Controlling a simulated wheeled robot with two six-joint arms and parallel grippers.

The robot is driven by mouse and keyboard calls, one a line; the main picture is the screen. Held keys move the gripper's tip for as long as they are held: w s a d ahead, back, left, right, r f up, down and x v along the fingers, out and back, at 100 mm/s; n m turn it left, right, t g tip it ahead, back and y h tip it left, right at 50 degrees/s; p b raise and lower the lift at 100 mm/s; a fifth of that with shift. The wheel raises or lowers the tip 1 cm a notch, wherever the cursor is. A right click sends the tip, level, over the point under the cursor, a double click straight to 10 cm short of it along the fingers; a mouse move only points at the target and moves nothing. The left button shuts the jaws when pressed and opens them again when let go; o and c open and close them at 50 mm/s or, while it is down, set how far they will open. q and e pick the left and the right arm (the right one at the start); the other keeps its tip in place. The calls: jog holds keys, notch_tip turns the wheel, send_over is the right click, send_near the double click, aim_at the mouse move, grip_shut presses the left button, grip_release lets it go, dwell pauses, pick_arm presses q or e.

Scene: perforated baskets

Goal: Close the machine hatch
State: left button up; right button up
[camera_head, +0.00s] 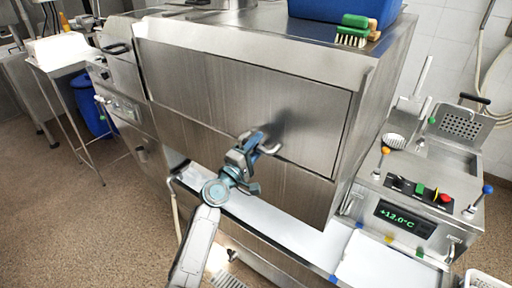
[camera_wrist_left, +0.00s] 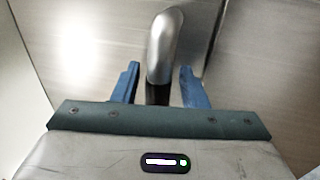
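The machine hatch (camera_head: 235,88) is a large brushed-steel front panel on the machine in the head view. A curved metal handle (camera_head: 270,150) sticks out near its lower edge; the handle (camera_wrist_left: 165,48) also shows in the left wrist view. My left gripper (camera_head: 256,143) is at the handle. In the left wrist view its two blue fingers (camera_wrist_left: 160,84) stand apart on either side of the handle, with gaps visible on both sides. How far the hatch is open is hard to tell. My right gripper is not in view.
A white surface (camera_head: 275,222) runs through the opening below the lower steel panel (camera_head: 290,187). A blue basket (camera_head: 345,8) and a green brush (camera_head: 352,32) sit on top. A control unit with a display (camera_head: 403,218) stands at right. Open floor (camera_head: 60,220) lies at left.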

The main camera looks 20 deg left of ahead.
pick_arm(q)
jog(key=b+v, duration=0.2)
jog(key=v, duration=0.8)
jog(key=shift+s, duration=0.3)
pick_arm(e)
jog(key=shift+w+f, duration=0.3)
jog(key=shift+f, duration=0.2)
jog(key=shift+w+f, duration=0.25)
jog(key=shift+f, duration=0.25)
pick_arm(q)
jog(key=shift+a+f, duration=0.1)
jog(key=shift+a, duration=0.05)
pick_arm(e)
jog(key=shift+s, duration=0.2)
